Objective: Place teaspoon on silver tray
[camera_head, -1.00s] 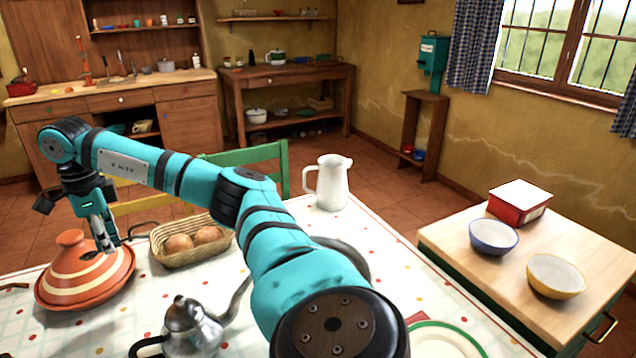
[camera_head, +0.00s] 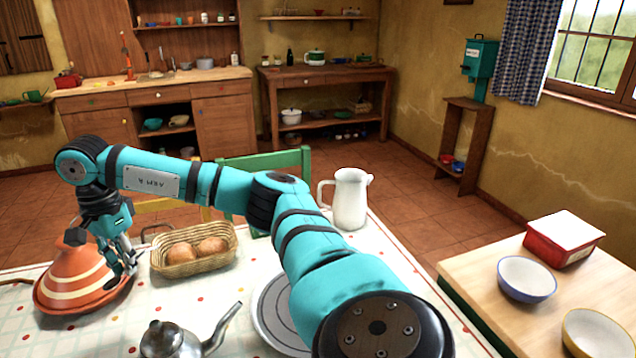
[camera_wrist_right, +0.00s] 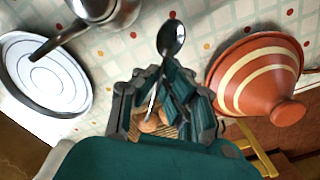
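The teaspoon (camera_wrist_right: 171,40) is a shiny metal spoon in the right wrist view. Its bowl points away from my right gripper (camera_wrist_right: 160,95), and its handle runs between the fingers, which are shut on it. The silver tray (camera_head: 268,322) is round and lies on the table, partly hidden by my right arm. It also shows at the left of the right wrist view (camera_wrist_right: 70,88), with the kettle's spout over it. My left gripper is not in view.
The orange tagine (camera_head: 75,282) stands left of the gripper, and the basket (camera_head: 192,265) of bread to its right. A metal kettle (camera_head: 172,342) stands at the front, near the tray. A white pitcher (camera_head: 350,200) stands at the table's back.

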